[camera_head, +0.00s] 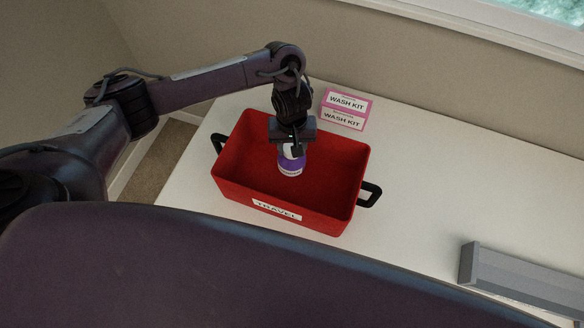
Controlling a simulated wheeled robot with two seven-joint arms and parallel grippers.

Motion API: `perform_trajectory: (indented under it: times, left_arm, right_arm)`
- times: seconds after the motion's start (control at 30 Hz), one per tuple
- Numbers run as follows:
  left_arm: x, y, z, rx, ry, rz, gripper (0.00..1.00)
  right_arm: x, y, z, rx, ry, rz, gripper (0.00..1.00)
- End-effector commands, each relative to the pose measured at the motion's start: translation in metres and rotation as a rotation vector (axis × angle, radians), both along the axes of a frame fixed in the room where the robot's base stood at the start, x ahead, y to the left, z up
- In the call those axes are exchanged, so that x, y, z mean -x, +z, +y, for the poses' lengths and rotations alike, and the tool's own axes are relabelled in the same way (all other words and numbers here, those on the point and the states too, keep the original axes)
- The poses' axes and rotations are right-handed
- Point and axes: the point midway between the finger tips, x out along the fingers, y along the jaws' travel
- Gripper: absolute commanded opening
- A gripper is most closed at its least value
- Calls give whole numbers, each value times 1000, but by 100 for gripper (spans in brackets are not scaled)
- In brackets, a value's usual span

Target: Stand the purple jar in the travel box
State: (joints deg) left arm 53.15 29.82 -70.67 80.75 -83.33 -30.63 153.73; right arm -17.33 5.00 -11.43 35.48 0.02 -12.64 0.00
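The travel box (235,180) is a red open bin with black handles and a "TRAVEL" label on its front, standing on the white table. The purple jar (290,165), with a white band, is inside the box's outline, near the middle. My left gripper (292,148) points down over the box, right at the jar's top. The gripper hides the jar's upper part. The jar looks roughly upright; I cannot tell whether its base touches the box floor. The fingers are too small and dark to show whether they grip the jar. My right gripper is out of view.
A pink and white wash kit box (345,108) stands behind the travel box, near the wall. A grey ridged object (520,280) lies at the table's right front. The white table (430,170) is clear between them. No other items show inside the travel box.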

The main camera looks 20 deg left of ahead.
Motion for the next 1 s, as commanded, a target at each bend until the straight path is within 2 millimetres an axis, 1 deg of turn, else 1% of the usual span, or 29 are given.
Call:
perform_trajectory:
  times: [0.03,0.07,0.1,0.27,0.4,0.47,0.53,0.63,0.77,0.87,1.0]
  left_arm:
    - [4,-25,-1,1,2,9,0]
    - [0,-17,-4,8,0,0,0]
    - [-1,-16,-7,12,-4,-5,0]
    - [-3,-28,-7,12,-5,-10,0]
    - [4,-41,-2,3,2,9,0]
    - [2,-62,0,0,-1,4,0]
    - [1,-73,-1,1,-1,3,0]
    - [1,-82,0,0,-2,2,0]
    - [0,-86,-1,0,-2,1,0]
    - [1,-92,-1,0,-2,1,0]
    - [1,-113,0,-1,-2,1,0]
  right_arm:
    - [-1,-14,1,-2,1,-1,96]
    - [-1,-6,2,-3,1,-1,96]
    - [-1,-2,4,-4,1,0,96]
    - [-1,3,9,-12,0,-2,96]
    - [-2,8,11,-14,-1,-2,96]
    - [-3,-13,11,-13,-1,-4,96]
    - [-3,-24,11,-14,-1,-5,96]
    - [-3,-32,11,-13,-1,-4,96]
    - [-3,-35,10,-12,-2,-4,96]
    - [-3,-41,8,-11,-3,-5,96]
    - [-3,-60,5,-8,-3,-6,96]
